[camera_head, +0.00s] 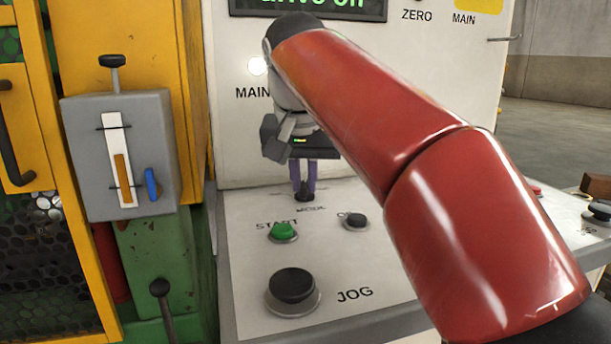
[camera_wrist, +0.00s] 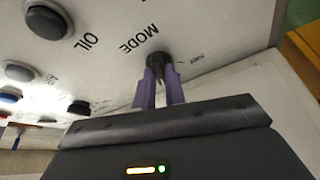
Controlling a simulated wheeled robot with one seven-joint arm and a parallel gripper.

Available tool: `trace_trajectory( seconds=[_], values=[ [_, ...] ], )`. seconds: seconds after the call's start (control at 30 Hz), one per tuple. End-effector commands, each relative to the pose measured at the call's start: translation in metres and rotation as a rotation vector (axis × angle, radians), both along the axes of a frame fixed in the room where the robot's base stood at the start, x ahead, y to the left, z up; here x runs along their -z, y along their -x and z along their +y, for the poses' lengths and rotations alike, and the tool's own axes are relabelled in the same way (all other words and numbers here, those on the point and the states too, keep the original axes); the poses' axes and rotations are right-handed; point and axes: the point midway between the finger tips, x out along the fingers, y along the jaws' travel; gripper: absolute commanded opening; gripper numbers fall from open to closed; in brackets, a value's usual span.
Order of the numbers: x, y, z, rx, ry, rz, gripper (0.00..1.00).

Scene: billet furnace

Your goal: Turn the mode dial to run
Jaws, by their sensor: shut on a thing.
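The mode dial (camera_wrist: 159,62) is a small black knob on the light panel, beside the printed word MODE in the wrist view. In the head view the dial (camera_head: 304,196) shows at the lower end of my gripper's fingers, above the MODE label. My gripper (camera_wrist: 160,82) has two purple fingers, one on each side of the knob, and is shut on it. In the head view my gripper (camera_head: 304,187) points down at the panel. The dial's pointer and the run mark cannot be read clearly, as the fingers partly cover the knob.
Nearby on the sloped panel are a green START button (camera_head: 283,231), a small black button (camera_head: 355,221) and a large black JOG button (camera_head: 292,287). A grey lever box (camera_head: 122,155) stands left. The upright panel's display (camera_head: 330,8) reads in green, partly cut off.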

Motion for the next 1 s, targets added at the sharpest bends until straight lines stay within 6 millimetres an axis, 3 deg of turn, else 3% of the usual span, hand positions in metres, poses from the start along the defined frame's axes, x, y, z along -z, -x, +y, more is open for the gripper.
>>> trace_trajectory(
  seconds=[0.5,1.0],
  values=[
    [0.0003,-0.0012,0.0038,0.351,-0.001,0.002,0.00],
    [0.0001,-0.0011,0.0041,0.423,-0.002,0.001,0.00]
  ],
)
